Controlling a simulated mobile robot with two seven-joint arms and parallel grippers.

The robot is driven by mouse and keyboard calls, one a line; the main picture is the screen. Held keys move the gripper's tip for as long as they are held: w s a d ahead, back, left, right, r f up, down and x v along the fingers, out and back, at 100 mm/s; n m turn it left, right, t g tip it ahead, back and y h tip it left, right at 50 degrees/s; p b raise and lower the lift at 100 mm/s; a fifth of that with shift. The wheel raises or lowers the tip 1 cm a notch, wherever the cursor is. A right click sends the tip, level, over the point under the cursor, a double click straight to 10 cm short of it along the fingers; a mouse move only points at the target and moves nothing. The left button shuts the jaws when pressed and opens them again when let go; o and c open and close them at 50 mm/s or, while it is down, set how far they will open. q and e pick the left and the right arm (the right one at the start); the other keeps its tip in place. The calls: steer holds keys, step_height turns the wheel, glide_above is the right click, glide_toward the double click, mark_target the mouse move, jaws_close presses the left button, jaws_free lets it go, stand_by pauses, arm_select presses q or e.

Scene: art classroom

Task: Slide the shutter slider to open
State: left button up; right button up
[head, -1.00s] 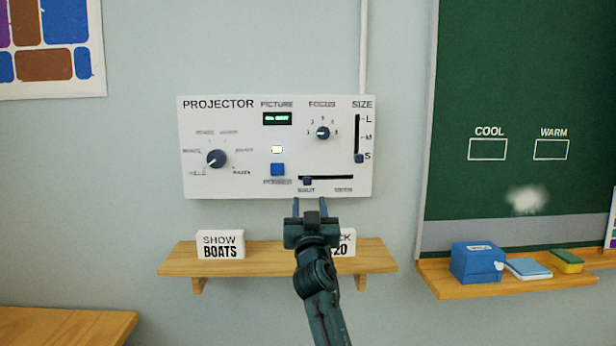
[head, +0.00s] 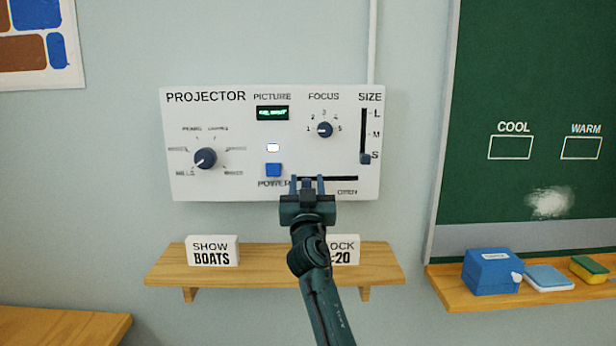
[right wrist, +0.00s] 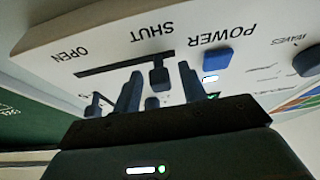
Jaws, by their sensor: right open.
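The shutter slider is a small dark knob (right wrist: 159,76) on a horizontal black slot (head: 342,178) low on the white projector panel (head: 225,128). In the right wrist view, which is turned upside down, the knob is at the SHUT end of the slot. My right gripper (head: 307,183) is at the panel, open, with one finger on each side of the knob in the right wrist view (right wrist: 159,72). Gaps show between knob and fingers there. In the head view the gripper covers the SHUT label and most of the knob. My left gripper is not in view.
A blue power button (head: 274,170) is just left of my right gripper. The size slider (head: 365,158) is up to the right. A wooden shelf (head: 165,272) with two white signs is below. The slot toward OPEN is clear.

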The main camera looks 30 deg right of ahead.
steer(key=shift+w+d, duration=0.1)
steer(key=shift+w, duration=0.1)
steer(key=shift+r, duration=0.1)
jaws_close()
stand_by(0.4)
